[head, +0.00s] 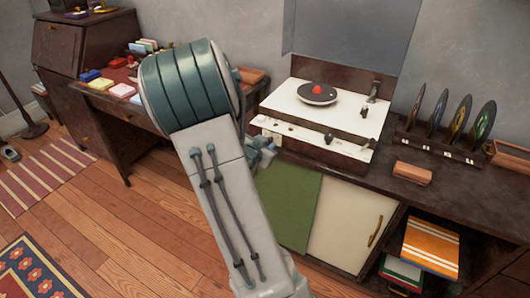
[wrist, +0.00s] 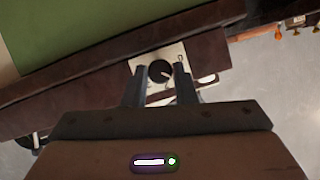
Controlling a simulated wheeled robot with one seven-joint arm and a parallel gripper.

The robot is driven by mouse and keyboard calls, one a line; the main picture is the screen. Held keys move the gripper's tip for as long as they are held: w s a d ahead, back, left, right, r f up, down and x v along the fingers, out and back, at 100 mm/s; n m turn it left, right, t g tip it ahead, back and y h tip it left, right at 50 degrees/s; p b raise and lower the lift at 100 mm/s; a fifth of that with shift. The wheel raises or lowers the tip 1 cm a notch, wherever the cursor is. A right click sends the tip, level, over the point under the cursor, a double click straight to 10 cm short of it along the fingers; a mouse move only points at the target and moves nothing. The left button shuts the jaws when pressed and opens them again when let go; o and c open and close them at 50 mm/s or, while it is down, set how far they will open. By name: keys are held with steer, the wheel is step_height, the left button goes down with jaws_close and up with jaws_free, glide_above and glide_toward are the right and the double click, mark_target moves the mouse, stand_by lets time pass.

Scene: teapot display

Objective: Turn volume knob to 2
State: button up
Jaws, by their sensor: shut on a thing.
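The volume knob (wrist: 160,71) is a round black dial with a white pointer mark, set on a small white plate (wrist: 143,58) in the wrist view. The pointer lies toward the right in that view. My gripper (wrist: 160,76) has its two dark fingers either side of the knob and is shut on it. In the head view my gripper (head: 266,152) is at the left end of the record player's front, mostly behind my arm, and the held knob cannot be made out there. The scale numbers are too small to read.
The record player (head: 288,98) carries a dark disc (head: 318,94) with a red centre. Another black knob (head: 328,138) is on its front. A rack of records (head: 440,150) and a brown block (head: 412,173) stand to the right. A green door (head: 290,205) is below.

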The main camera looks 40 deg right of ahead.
steer(key=m+t+b, duration=0.1)
steer(key=m+b, duration=0.1)
steer(key=b, duration=0.4)
steer(key=m+t+b, duration=0.1)
steer(key=m+b, duration=0.1)
steer(key=b, duration=0.4)
steer(key=f+m+t+b, duration=0.1)
steer(key=m+t+b, duration=0.1)
steer(key=b, duration=0.4)
steer(key=shift+s+d, duration=0.1)
steer(key=shift+s, duration=0.15)
steer(key=shift+r+m+b, duration=0.25)
steer(key=shift+m+b, duration=0.1)
steer(key=shift+m, duration=0.05)
steer(key=o, duration=1)
steer(key=shift+s+f, duration=0.1)
steer(key=shift+p, duration=0.85)
